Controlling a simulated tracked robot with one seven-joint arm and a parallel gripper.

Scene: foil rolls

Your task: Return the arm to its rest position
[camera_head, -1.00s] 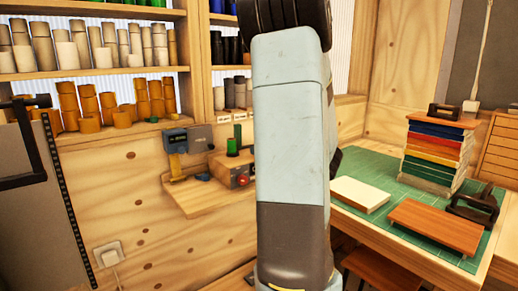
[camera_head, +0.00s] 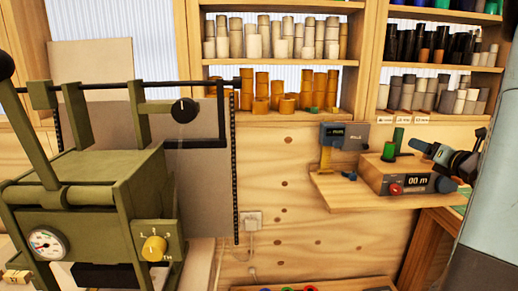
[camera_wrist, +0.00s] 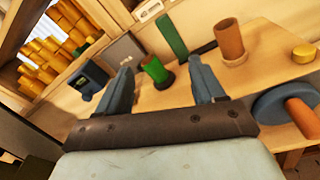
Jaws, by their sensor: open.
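In the wrist view my gripper (camera_wrist: 160,68) is open, its two grey-blue fingers spread apart. I see nothing held between them. A green roll on a dark base (camera_wrist: 155,72) shows beyond the gap, closest to the left finger; how far off it is I cannot tell. In the head view a pale blue link of my arm (camera_head: 492,210) fills the right edge.
A green machine (camera_head: 85,200) with a gauge and lever stands at the left. A small wall shelf (camera_head: 345,192) carries a box with a display (camera_head: 400,180). Shelves of rolls (camera_head: 285,117) line the wall. The wrist view shows a brown roll (camera_wrist: 229,38) and a grey-blue disc (camera_wrist: 275,112).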

